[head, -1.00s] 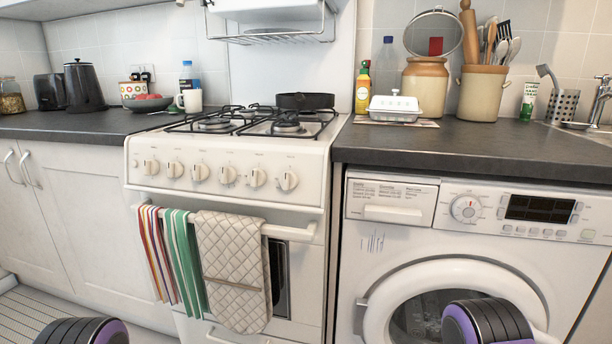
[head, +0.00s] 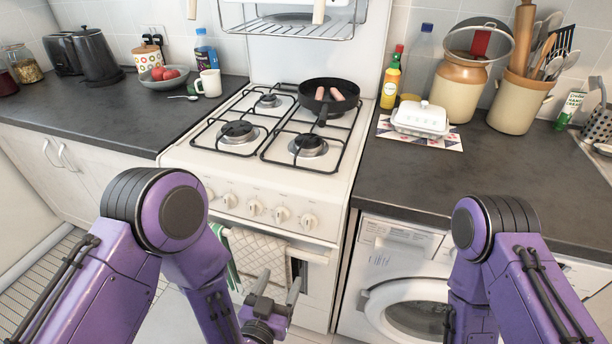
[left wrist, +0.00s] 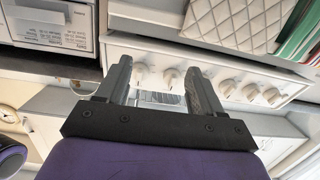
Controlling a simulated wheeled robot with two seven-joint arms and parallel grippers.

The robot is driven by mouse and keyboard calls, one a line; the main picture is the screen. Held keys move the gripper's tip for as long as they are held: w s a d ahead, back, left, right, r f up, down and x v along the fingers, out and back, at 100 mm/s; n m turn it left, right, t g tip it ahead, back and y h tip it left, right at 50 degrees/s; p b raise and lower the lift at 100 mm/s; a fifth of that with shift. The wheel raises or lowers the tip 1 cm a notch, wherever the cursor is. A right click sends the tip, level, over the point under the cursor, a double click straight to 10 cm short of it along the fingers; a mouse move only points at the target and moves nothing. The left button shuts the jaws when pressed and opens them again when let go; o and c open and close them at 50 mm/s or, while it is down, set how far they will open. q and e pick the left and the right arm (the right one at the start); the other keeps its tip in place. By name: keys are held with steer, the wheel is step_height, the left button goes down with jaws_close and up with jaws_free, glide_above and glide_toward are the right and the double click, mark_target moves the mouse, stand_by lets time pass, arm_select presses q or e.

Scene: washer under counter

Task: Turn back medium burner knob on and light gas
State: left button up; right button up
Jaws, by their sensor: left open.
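The white stove (head: 185,158) has a row of white knobs on its front panel, including a knob near the middle (head: 255,207) and one at the right end (head: 309,221). My left arm hides the left end of the row. My left gripper (head: 278,284) is open and empty, below the knobs in front of the oven door. In the left wrist view its two fingers (left wrist: 157,82) are apart, with two knobs (left wrist: 170,77) showing between them in the background. A back burner (head: 268,102) is bare, and no flame shows. My right gripper is out of view.
A black pan (head: 318,92) with sausages sits on the back right burner. A towel (head: 256,257) hangs on the oven handle. The washer (head: 400,285) stands at right under the counter, with a butter dish (head: 420,118) above.

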arm_select(q)
steer(key=t+h+p, duration=0.1)
steer(key=p, duration=0.1)
glide_toward(307, 225)
steer(key=s, duration=0.2)
steer(key=shift+m, duration=0.3)
steer(key=x, duration=0.3)
steer(key=p+x, duration=0.1)
steer(key=x, duration=0.3)
steer(key=p+x, duration=0.1)
steer(key=x, duration=0.3)
steer(key=shift+w+a, duration=0.15)
steer(key=shift+a, duration=0.15)
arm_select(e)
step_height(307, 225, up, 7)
arm_select(q)
steer(key=c, duration=1.1)
steer(key=shift+o, duration=0.2)
